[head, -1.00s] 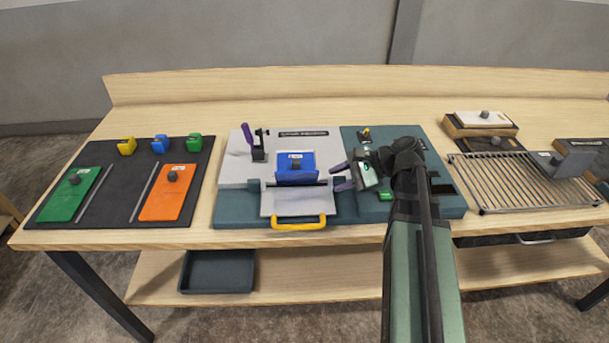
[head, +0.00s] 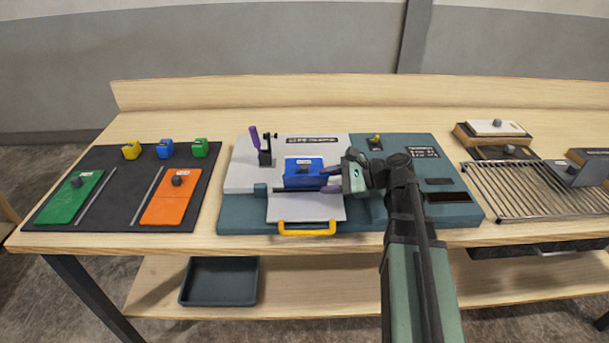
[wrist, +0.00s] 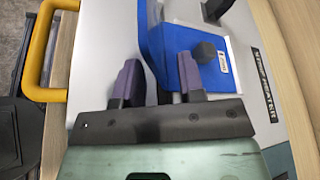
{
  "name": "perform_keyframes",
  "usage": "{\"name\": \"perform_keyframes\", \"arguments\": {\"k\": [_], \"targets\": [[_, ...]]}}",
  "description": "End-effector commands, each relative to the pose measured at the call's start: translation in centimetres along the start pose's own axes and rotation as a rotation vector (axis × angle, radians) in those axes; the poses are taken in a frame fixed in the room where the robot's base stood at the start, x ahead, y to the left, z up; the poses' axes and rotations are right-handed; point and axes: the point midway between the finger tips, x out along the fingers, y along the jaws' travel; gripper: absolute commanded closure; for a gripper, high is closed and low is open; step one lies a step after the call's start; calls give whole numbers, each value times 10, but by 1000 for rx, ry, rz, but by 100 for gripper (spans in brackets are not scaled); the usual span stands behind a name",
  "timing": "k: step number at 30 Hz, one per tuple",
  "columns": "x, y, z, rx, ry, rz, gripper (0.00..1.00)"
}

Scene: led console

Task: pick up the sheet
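The blue sheet (head: 304,172) lies on the grey top of the strip heater (head: 243,176), its front part bent up as a flange. It has a dark knob and a small white label. It also shows in the wrist view (wrist: 196,66), with the flange on its left side. My gripper (head: 328,178) is at the sheet's right end. In the wrist view my gripper (wrist: 158,66) is open, one purple finger on each side of the flange line. Whether either finger touches the sheet cannot be told.
A purple-handled clamp (head: 254,138) stands behind the sheet on the left. A yellow handle (head: 306,229) is at the heater's front. A green sheet (head: 72,200) and an orange sheet (head: 170,200) lie on a dark mat at left. A wire rack (head: 535,190) is at right.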

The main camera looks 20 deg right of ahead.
Motion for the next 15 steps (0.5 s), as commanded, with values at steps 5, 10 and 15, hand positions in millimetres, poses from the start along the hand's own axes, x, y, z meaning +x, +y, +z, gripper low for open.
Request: {"name": "perform_keyframes", "arguments": {"k": [5,10,15], "targets": [[24,1,-1,1,-1,1,64],[24,0,0,1,0,0,65],[24,0,0,1,0,0,91]]}}
